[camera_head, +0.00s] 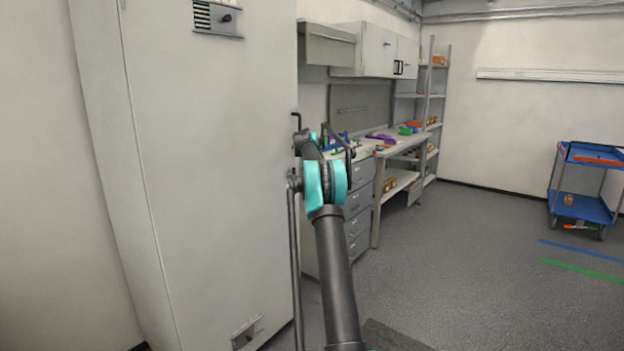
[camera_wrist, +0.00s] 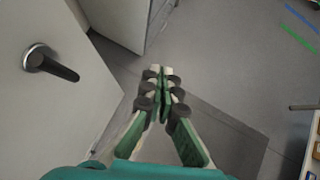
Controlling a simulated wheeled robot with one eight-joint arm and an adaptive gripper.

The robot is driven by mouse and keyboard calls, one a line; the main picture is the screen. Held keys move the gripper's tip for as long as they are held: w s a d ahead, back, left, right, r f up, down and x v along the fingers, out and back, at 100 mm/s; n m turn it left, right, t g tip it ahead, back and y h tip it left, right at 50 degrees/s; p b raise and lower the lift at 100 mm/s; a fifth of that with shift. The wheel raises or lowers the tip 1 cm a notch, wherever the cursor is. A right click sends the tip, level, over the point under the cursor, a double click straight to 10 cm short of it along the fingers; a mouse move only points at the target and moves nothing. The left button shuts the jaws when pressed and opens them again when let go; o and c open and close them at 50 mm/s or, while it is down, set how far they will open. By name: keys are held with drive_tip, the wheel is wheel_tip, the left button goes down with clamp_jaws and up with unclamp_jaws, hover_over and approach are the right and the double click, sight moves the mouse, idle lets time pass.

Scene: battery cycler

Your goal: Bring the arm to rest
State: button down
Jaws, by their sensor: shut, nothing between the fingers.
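My arm, dark grey with a teal joint, reaches up through the lower middle of the head view, beside the tall cabinet's edge. My gripper (camera_wrist: 160,72) shows in the wrist view, with green fingers and dark pads. Its fingertips are together, with nothing between them, and bare floor lies beyond them. My gripper cannot be made out in the head view.
A tall light grey cabinet (camera_head: 200,150) stands close on the left. A dark handle (camera_wrist: 50,64) on a pale panel is left of my gripper. A cluttered workbench (camera_head: 395,150) and shelves (camera_head: 433,90) stand behind. A blue trolley (camera_head: 582,207) is far right. Open floor (camera_head: 470,260) lies between.

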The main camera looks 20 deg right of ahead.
drive_tip(key=s+a+f+m+y, duration=0.1)
drive_tip(key=s+a+f+m, duration=0.1)
drive_tip(key=s+a+m, duration=0.85)
drive_tip(key=s+a+f+m+y, duration=0.15)
drive_tip(key=s+a+m, duration=0.4)
drive_tip(key=s, duration=1.05)
drive_tip(key=s+a+f+m+y, duration=0.1)
drive_tip(key=s+a+f+m, duration=0.3)
drive_tip(key=s, duration=0.9)
drive_tip(key=s+a+f+m+g+y, duration=0.1)
drive_tip(key=s+a+f+m, duration=0.3)
drive_tip(key=s+f, duration=0.4)
drive_tip(key=s+a+f+m+g+y, duration=0.1)
drive_tip(key=s+a+f+m, duration=0.3)
drive_tip(key=s, duration=1.5)
drive_tip(key=shift+s+a+f, duration=0.15)
drive_tip(key=shift+a+f, duration=0.8)
drive_tip(key=c, duration=2.3)
unclamp_jaws()
